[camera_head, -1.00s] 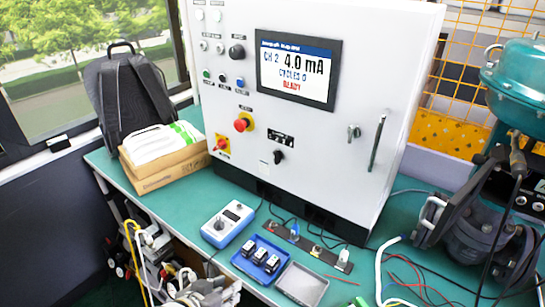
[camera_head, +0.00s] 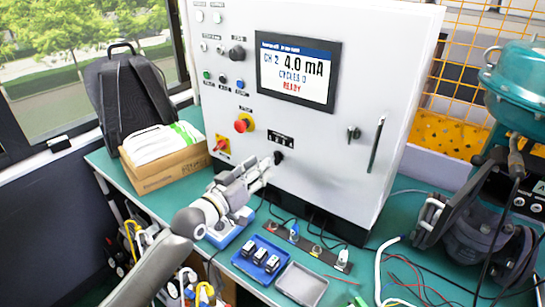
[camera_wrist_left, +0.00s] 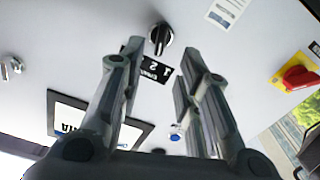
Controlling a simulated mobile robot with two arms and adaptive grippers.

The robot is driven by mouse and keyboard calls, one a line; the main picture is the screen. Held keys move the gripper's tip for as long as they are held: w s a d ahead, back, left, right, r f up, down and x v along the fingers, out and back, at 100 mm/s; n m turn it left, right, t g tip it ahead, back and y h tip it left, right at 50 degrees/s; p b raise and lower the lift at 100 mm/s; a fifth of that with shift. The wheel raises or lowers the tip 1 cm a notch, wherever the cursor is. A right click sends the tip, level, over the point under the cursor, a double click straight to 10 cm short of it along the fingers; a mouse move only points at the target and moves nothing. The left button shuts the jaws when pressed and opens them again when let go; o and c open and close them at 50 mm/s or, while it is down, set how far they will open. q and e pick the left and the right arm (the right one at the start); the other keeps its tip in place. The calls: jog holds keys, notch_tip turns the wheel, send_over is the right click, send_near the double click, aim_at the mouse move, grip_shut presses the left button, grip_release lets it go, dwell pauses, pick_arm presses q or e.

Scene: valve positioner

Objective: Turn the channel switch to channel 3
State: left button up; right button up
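The channel switch (camera_head: 278,157) is a small black rotary knob on the front of the white cabinet, below a black number label (camera_head: 281,138). In the left wrist view the switch (camera_wrist_left: 160,37) sits upside down relative to the head view, just beyond the fingertips, with the label (camera_wrist_left: 150,68) between the fingers. The display (camera_head: 295,74) reads CH 2, 4.0 mA, CYCLES 0, READY. My left gripper (camera_head: 268,168) is open, its fingers spread and pointing at the switch. Contact with the knob cannot be told. My right gripper is not in view.
A red emergency button (camera_head: 243,123) and a red switch on yellow (camera_head: 222,144) lie left of the channel switch. A cabinet handle (camera_head: 376,144) stands to the right. A blue tray (camera_head: 238,262) and a grey tray (camera_head: 302,284) lie on the green bench below.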

aim_at(275, 157)
pick_arm(q)
jog(key=x, duration=0.6)
jog(key=shift+w+d, duration=0.2)
grip_shut()
jog(key=shift+m, duration=0.3)
jog(key=shift+s+d+m+b, duration=0.15)
jog(key=shift+m+b, duration=0.5)
jog(key=shift+m, duration=1.95)
grip_release()
